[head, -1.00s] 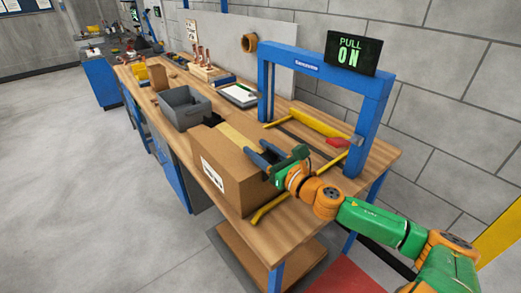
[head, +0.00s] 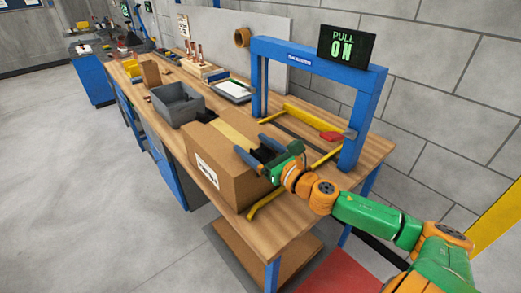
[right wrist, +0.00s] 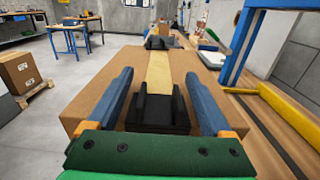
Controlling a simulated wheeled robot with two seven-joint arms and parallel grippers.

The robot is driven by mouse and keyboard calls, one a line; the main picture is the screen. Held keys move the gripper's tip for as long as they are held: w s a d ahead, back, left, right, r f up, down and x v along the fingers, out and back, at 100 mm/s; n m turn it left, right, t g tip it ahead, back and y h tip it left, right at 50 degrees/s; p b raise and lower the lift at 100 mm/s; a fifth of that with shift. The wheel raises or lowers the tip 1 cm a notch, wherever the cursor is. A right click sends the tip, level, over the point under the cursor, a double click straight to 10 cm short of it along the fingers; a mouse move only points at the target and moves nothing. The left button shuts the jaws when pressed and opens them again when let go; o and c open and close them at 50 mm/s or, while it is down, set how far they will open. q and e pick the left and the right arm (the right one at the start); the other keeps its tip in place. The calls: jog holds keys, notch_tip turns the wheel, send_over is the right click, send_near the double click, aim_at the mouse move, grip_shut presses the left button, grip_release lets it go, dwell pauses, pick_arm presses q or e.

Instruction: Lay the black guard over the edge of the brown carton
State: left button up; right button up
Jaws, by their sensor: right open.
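The brown carton (head: 230,173) stands on the workbench with a yellow strip (head: 233,133) along its top. The black guard (right wrist: 160,112) sits at the carton's near top edge, in line with the strip in the right wrist view; in the head view it shows as a dark shape (head: 263,153) between my fingers. My right gripper (head: 253,149) is open, with its blue fingers on either side of the guard and apart from it. The guard's near underside is hidden by my gripper's green body. My left gripper is not in view.
A blue frame (head: 365,110) with a lit sign (head: 347,47) stands to the right of the carton. A yellow bar (head: 310,120) lies within it. A grey bin (head: 177,104) stands beyond the carton.

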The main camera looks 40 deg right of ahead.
aim_at(267, 156)
jog(key=shift+s+d, duration=0.15)
jog(key=shift+s, duration=1.55)
jog(key=shift+s+d, duration=0.1)
jog(key=shift+s, duration=1.55)
